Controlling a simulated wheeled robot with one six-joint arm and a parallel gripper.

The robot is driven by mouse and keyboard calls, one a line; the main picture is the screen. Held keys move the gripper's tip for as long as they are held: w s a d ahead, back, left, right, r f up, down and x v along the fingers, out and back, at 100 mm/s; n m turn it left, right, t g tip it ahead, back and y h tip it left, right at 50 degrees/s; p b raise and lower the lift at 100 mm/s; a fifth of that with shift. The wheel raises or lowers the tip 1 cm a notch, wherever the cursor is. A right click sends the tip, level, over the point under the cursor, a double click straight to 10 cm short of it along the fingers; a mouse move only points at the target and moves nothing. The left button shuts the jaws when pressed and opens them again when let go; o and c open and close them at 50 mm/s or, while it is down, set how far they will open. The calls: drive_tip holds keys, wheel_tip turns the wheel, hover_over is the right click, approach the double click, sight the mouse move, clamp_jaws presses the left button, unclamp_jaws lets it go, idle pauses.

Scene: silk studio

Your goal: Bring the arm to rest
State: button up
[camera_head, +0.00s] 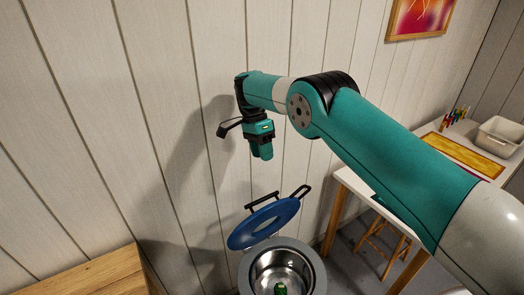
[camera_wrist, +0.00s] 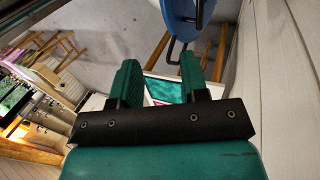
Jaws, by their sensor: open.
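My arm reaches from the right of the head view towards the wall. My gripper (camera_head: 263,152) hangs at its end, pointing down, well above a round grey steel pot (camera_head: 316,266) with its blue lid (camera_head: 265,222) standing open. In the wrist view my gripper (camera_wrist: 165,85) shows two green fingers spread apart with nothing between them. Part of the blue lid (camera_wrist: 183,18) and a dark handle show beyond the fingers. A small green object (camera_head: 280,289) sits inside the pot, cut off by the lower picture edge.
A white table (camera_head: 362,187) at the right bears a yellow-framed piece, a grey bin (camera_head: 499,137) and several colored pens. A wooden top (camera_head: 85,277) stands at lower left. The panelled wall (camera_head: 90,120) is close behind my gripper. A wooden stool (camera_head: 383,240) stands under the table.

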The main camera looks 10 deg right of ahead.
drive_tip(key=shift+r, duration=0.15)
drive_tip(key=s+d+r+n+t+y+b, duration=0.1)
drive_tip(key=s+d+r+n+t+b, duration=0.15)
drive_tip(key=s+r+n+b, duration=0.6)
drive_tip(key=s+f+n+t+y+b, duration=0.1)
drive_tip(key=s+n, duration=0.5)
drive_tip(key=s, duration=0.8)
drive_tip(key=s+f+n+y+b, duration=0.2)
drive_tip(key=s+n, duration=0.4)
drive_tip(key=s, duration=0.9)
drive_tip(key=shift+s+a+n+t+y+b, duration=0.25)
drive_tip(key=shift+a+n+t+y+b, duration=0.1)
drive_tip(key=shift+y+b, duration=0.55)
drive_tip(key=shift+s+d, duration=0.1)
drive_tip(key=shift+s, duration=0.05)
